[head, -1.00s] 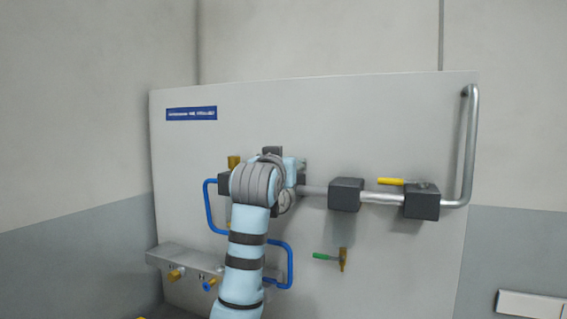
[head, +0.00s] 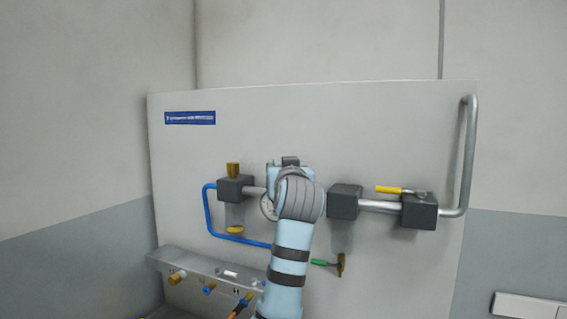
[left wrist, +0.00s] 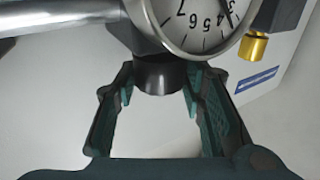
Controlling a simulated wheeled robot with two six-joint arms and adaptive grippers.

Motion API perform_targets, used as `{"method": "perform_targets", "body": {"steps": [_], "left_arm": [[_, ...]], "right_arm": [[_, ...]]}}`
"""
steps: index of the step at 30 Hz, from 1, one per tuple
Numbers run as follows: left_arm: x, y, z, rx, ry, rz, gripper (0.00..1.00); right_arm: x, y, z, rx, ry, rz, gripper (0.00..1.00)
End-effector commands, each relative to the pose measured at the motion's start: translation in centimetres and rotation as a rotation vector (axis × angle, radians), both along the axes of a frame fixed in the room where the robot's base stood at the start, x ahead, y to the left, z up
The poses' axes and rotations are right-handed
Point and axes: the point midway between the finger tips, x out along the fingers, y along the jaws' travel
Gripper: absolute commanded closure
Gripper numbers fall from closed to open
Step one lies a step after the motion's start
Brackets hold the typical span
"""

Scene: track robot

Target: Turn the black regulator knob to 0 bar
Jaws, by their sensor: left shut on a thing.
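The black regulator knob (left wrist: 163,78) shows in the left wrist view, below a metal pipe body. My left gripper (left wrist: 158,90) is shut on it, one dark green finger on each side. The round white gauge (left wrist: 195,25) is beside the knob, cut off by the top edge; its dark needle points near the 3. In the head view the gauge (head: 268,206) shows only partly, left of my wrist. My left arm hides the knob and most of the gripper there. My right gripper is not in view.
The grey panel (head: 400,120) carries a left dark block (head: 236,188), a middle block (head: 345,201) and a right block (head: 420,211) with a yellow lever (head: 388,189). A green-handled valve (head: 325,263), blue hose (head: 209,215) and metal ledge (head: 165,255) are nearby.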

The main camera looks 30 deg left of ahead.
Motion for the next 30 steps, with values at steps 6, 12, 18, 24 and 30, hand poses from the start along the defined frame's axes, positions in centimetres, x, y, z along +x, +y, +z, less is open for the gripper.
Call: {"method": "perform_targets", "body": {"steps": [6, 12, 18, 24, 30], "left_arm": [[0.3, -0.4, 0.6, -0.001, 0.007, 0.182, 0.91], [0.5, -0.5, 0.4, 0.001, 0.006, 0.337, 0.91], [0.5, -0.5, 0.2, 0.002, 0.003, 0.450, 0.91], [0.6, -0.5, 0.2, 0.000, 0.000, 0.510, 0.91], [0.6, -0.5, 0.1, -0.002, -0.001, 0.529, 0.91]], "right_arm": [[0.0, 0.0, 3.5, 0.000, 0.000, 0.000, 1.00], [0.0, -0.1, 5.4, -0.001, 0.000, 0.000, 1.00], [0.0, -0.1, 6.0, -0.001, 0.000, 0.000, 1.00], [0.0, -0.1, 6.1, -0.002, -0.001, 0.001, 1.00], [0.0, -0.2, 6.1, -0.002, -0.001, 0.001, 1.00]]}}
